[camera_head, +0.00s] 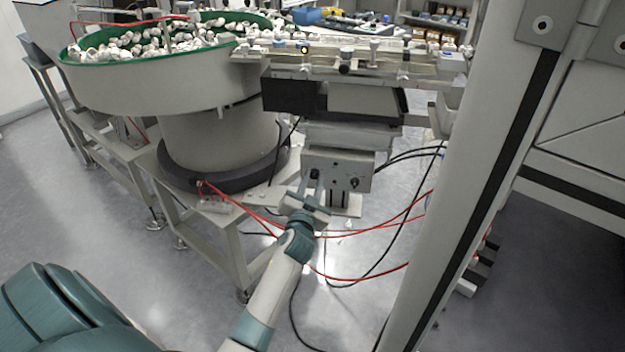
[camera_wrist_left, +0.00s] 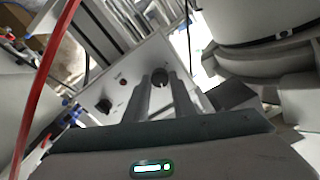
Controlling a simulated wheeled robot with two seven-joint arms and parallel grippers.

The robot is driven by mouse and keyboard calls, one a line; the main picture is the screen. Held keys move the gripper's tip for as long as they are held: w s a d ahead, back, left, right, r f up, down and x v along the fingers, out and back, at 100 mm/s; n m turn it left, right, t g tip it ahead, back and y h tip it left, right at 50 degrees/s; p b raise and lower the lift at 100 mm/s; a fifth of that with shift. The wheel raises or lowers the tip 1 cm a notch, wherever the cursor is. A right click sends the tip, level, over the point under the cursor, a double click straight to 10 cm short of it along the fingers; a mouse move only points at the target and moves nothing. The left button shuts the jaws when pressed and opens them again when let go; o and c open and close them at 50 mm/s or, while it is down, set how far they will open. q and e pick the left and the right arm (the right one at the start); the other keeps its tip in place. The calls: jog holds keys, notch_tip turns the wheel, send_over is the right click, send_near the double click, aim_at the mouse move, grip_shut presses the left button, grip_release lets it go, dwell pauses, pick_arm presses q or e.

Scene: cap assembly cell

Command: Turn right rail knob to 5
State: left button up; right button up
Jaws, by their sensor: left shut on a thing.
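A grey control box (camera_head: 343,161) hangs under the rail, with two dark knobs on its front. My left gripper (camera_head: 315,181) is at the box front, with its fingers shut around the knob nearer the bowl. That knob (camera_wrist_left: 160,77) shows between the fingertips in the left wrist view and is partly covered by them. The other knob (camera_head: 355,183) is free, to the right of the held one; it also shows in the left wrist view (camera_wrist_left: 103,105). Scale numbers around the knobs are too small to read. My right gripper is not in view.
A large feeder bowl (camera_head: 160,86) full of white caps stands left of the box. The rail (camera_head: 370,62) runs above it. Red cables (camera_head: 385,225) and black cables loop below and right. A pale upright post (camera_head: 470,190) stands at the right. The floor in front is open.

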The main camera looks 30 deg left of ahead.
pick_arm(q)
jog(key=m, duration=0.2)
jog(key=shift+m+p, duration=0.3)
jog(key=shift+m, duration=0.1)
jog(key=m+p, duration=0.1)
jog(key=m, duration=0.3)
jog(key=shift+m, duration=0.3)
jog(key=m, duration=0.2)
jog(key=shift+m+p, duration=0.3)
jog(key=shift+m, duration=1)
jog(key=m+p, duration=0.1)
jog(key=m, duration=0.1)
jog(key=shift+m, duration=0.8)
jog(key=shift+m+p, duration=0.3)
jog(key=shift+m, duration=0.1)
jog(key=shift+f+m+p, duration=0.15)
jog(key=shift+m+p, duration=0.55)
jog(key=shift+m, duration=1.6)
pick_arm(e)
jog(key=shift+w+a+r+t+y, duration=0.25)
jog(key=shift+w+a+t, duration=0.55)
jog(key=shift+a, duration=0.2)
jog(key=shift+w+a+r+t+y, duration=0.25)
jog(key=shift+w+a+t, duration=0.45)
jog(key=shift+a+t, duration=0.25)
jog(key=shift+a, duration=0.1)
